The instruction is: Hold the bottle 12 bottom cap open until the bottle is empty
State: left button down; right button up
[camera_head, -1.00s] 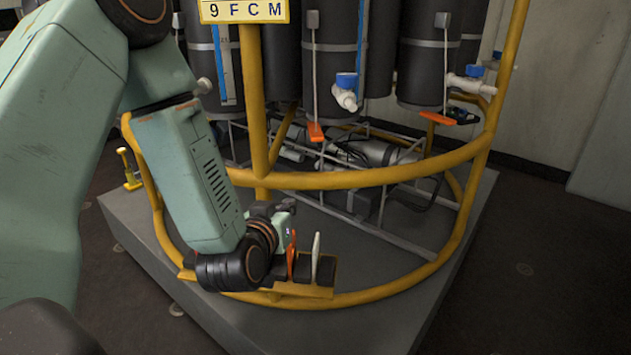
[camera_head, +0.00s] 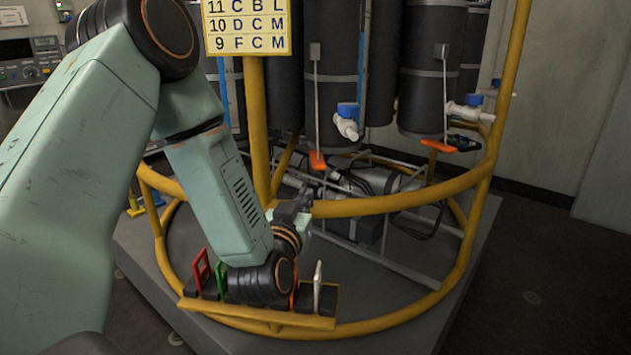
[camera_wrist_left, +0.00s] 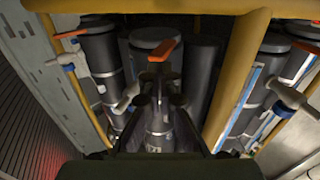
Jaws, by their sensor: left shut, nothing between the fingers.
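Dark grey bottles hang in the yellow frame; no bottle number is readable, so I cannot tell which is bottle 12. The middle bottle (camera_head: 333,105) has a white valve with a blue knob (camera_head: 347,110) and an orange flap (camera_head: 317,160) under it, hanging by a thin rod. A similar orange flap (camera_head: 438,146) is under the bottle to its right. My left gripper (camera_head: 303,198) is shut and empty, pointing up below and left of the middle flap, apart from it in the head view. In the left wrist view an orange flap (camera_wrist_left: 164,51) appears just beyond the fingertips (camera_wrist_left: 158,82).
The yellow ring rail (camera_head: 400,200) passes near my gripper. A yellow rack (camera_head: 265,318) with red, green, orange and white tags is under my left wrist. A yellow post (camera_head: 258,130) carries a lettered sign (camera_head: 247,28). Piping and tubes lie below the bottles.

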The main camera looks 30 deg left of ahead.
aim_at(315, 165)
pick_arm(q)
jog(key=shift+b+x, duration=0.55)
jog(key=shift+x, duration=4.2)
jog(key=shift+r, duration=0.2)
jog(key=shift+w+a+r+p, duration=0.1)
jog(key=shift+w+r+p, duration=0.05)
jog(key=shift+r+p, duration=0.75)
jog(key=shift+w+a+r+p, duration=0.1)
jog(key=shift+r+p, duration=0.55)
jog(key=shift+r, duration=0.4)
jog(key=shift+f, duration=0.25)
jog(key=shift+d+f+b, duration=0.2)
jog(key=shift+f+b, duration=0.8)
jog(key=shift+f, duration=0.6)
jog(key=shift+s, duration=0.2)
